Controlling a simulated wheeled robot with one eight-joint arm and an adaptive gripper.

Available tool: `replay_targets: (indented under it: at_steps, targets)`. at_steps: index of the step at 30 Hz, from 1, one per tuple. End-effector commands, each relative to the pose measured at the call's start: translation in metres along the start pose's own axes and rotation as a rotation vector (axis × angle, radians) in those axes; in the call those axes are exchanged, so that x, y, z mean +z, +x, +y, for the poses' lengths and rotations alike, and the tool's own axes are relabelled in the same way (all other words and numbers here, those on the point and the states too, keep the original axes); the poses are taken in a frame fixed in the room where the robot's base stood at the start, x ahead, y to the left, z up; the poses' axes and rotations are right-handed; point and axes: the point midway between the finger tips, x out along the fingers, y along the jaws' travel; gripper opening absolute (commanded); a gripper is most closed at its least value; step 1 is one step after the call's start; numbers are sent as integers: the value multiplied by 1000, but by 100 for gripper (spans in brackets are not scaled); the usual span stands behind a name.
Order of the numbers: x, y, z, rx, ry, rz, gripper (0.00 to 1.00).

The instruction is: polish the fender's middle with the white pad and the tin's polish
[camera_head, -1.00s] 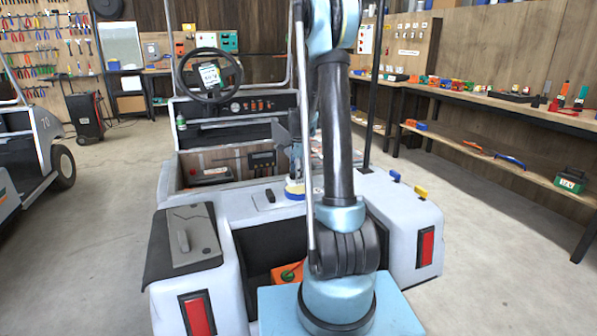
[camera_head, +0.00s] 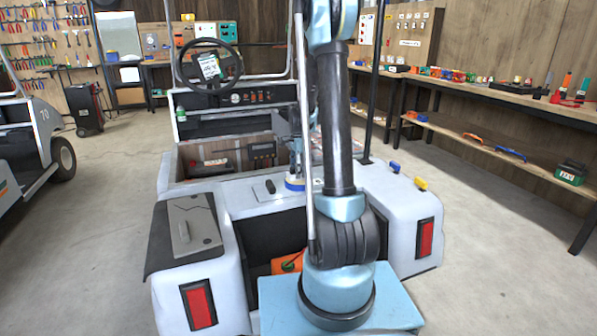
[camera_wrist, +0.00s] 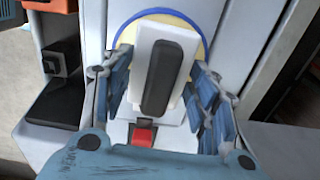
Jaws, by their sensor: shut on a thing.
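My gripper (camera_wrist: 163,90) is shut on a white pad (camera_wrist: 147,45) with a black handle, its fingers on either side. It shows small in the head view (camera_head: 296,170), partly behind my arm. The round tin (camera_wrist: 206,45), with a blue rim and a pale yellow band inside, lies beyond and beneath the pad in the wrist view. The pad hides most of its inside, and I cannot tell whether they touch. In the head view the tin (camera_head: 293,186) sits on the cart's rear deck. The white right rear fender (camera_head: 398,208) bears a blue block (camera_head: 395,167) and a yellow block (camera_head: 421,183).
The left rear fender has a dark mat with a grey handled plate (camera_head: 192,225). A black object (camera_head: 270,187) lies on the deck left of the tin. An orange box (camera_head: 287,262) sits in the rear compartment. The cart's roof posts and steering wheel (camera_head: 208,67) stand beyond.

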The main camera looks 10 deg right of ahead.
Motion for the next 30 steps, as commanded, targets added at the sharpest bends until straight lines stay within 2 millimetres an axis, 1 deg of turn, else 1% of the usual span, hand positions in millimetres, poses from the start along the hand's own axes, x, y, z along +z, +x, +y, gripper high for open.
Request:
replay_targets:
  at_steps: [30]
  targets:
    - [-2, 9, 0, 0, 2, 0, 35]
